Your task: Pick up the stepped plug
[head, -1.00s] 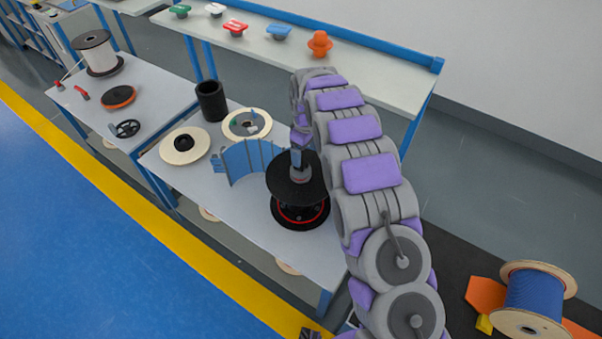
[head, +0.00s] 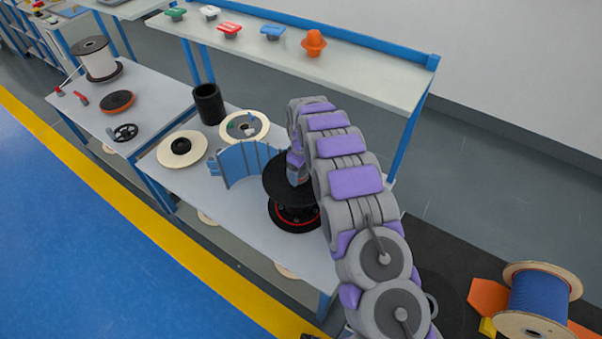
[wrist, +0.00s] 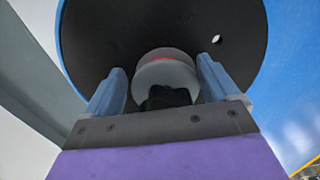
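A light grey round piece with a reddish band (wrist: 167,75) stands at the middle of the black spool's flange in the wrist view; it looks like the stepped plug. My gripper (wrist: 160,85) has its two blue fingers spread on either side of it, with a narrow gap visible at the left finger. Contact at the right finger is unclear. In the head view my gripper (head: 297,171) is low over the black spool (head: 279,188), and my arm hides most of the plug. The spool stands upright on the table, with a red ring near its base.
A blue curved panel (head: 241,164) stands left of the spool. Cream discs (head: 182,149) and a black cylinder (head: 209,103) are behind it. A shelf (head: 365,83) at the back holds several coloured pieces, including an orange stepped one (head: 313,42). The table's front is clear.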

